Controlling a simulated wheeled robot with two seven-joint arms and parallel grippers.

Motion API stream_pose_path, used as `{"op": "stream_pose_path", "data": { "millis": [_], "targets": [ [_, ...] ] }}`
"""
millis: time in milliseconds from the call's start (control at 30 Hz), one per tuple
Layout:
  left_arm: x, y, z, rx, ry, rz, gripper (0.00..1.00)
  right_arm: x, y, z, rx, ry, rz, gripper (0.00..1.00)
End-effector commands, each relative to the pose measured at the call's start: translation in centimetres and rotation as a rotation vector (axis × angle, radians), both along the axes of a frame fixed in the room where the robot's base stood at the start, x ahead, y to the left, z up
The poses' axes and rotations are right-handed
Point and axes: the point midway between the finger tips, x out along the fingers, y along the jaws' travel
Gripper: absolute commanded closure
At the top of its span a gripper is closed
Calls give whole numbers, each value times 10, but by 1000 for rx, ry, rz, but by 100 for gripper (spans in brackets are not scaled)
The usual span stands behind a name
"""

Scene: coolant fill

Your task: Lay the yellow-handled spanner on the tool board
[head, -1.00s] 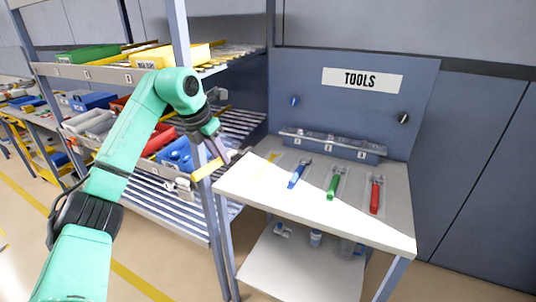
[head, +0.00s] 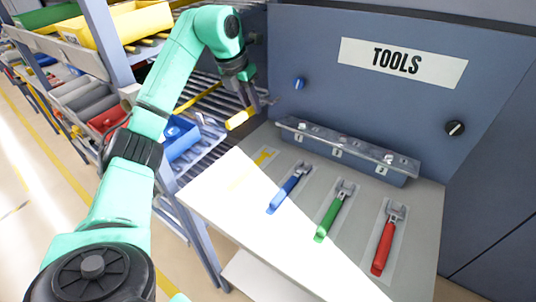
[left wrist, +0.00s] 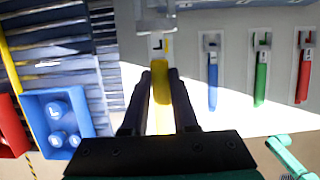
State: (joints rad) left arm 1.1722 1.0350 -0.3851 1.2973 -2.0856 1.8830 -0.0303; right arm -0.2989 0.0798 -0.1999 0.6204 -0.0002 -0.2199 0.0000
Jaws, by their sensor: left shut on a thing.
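My left gripper (head: 256,106) is shut on the yellow-handled spanner (head: 240,118), above the back left corner of the tool board (head: 420,225). In the left wrist view the yellow handle (left wrist: 162,88) lies between the two fingers, pointing away from the wrist. My right gripper is not in view.
A grey block with small marked tags (head: 345,150) runs along the back of the board, under the TOOLS sign (head: 402,62). A roller shelf with a blue bin (head: 181,138) stands to the left. Bright light falls across the board's front left.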

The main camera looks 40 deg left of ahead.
Motion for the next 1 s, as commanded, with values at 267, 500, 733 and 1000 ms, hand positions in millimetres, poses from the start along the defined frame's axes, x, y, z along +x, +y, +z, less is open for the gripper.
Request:
{"op": "stream_pose_path", "data": {
  "millis": [267,500,733,1000],
  "targets": [
    [-4,1,-82,2,9,1,100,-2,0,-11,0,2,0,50],
    [-4,0,-148,-1,4,1,100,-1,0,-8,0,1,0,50],
    [-5,0,-187,-2,3,0,100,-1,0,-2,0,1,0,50],
    [-4,0,-197,1,-1,0,100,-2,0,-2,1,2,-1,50]
  ]
}}
